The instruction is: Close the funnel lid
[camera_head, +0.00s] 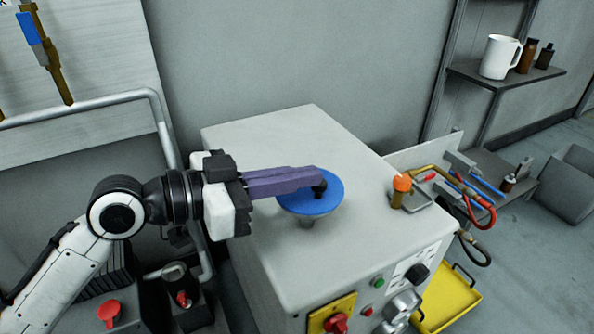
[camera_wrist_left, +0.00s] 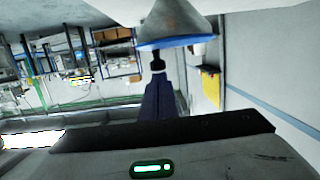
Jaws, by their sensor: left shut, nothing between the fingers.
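The funnel lid (camera_head: 326,199) is a round blue disc with a small black knob. It lies level over the grey funnel (camera_head: 307,222) on top of the white machine cabinet. My left gripper (camera_head: 320,181) reaches in from the left with purple fingers shut and empty. Its fingertips are at the black knob; I cannot tell whether they touch it. In the left wrist view, the purple fingers (camera_wrist_left: 160,85) point at the black knob below the blue lid edge (camera_wrist_left: 175,42), with the grey funnel (camera_wrist_left: 175,20) beyond. My right gripper is not in view.
The cabinet top (camera_head: 270,135) is clear around the funnel. An orange-capped cylinder (camera_head: 401,190) stands at its right edge. A tool shelf with blue and red handles lies further right. A yellow tray (camera_head: 452,300) is low at the right.

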